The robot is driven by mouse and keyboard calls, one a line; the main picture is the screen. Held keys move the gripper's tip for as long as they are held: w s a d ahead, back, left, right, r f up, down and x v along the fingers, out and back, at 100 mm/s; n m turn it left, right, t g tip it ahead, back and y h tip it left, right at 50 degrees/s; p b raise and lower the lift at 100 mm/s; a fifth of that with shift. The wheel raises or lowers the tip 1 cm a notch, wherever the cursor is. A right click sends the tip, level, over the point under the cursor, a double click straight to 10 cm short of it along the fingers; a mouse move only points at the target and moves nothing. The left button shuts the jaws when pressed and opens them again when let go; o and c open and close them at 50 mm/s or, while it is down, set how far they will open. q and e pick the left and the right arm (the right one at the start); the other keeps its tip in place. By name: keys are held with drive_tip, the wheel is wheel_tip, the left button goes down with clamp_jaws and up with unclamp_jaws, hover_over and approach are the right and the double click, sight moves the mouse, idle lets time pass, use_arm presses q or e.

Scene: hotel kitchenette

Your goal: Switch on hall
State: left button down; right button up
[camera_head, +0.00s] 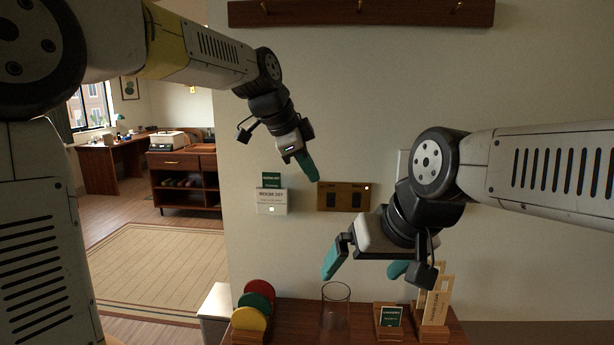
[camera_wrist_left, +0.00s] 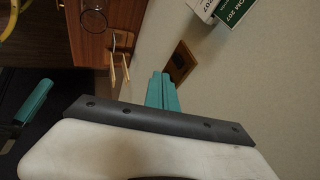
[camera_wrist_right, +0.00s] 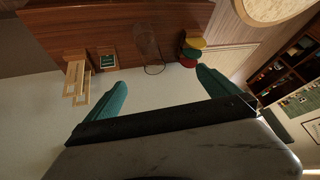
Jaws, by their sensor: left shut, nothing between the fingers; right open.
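A bronze switch plate (camera_head: 344,197) with two dark rockers is on the wall; its lettering is too small to read. A small light shows at its upper right corner. The plate also shows in the left wrist view (camera_wrist_left: 181,62). My left gripper (camera_head: 309,170) is shut and empty, its teal fingertips just above and left of the plate in the head view; contact cannot be told. The closed fingers show in the left wrist view (camera_wrist_left: 162,90). My right gripper (camera_head: 364,267) is open and empty, below the plate and above the shelf.
A white box with a green card (camera_head: 271,200) is on the wall left of the plate. The wooden shelf (camera_head: 290,312) below holds a glass (camera_head: 335,308), coloured discs (camera_head: 250,318), a green card in a stand (camera_head: 391,318) and wooden tags (camera_head: 435,308). A hook rail (camera_head: 360,12) is above.

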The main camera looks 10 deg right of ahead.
drive_tip(key=shift+c, duration=0.2)
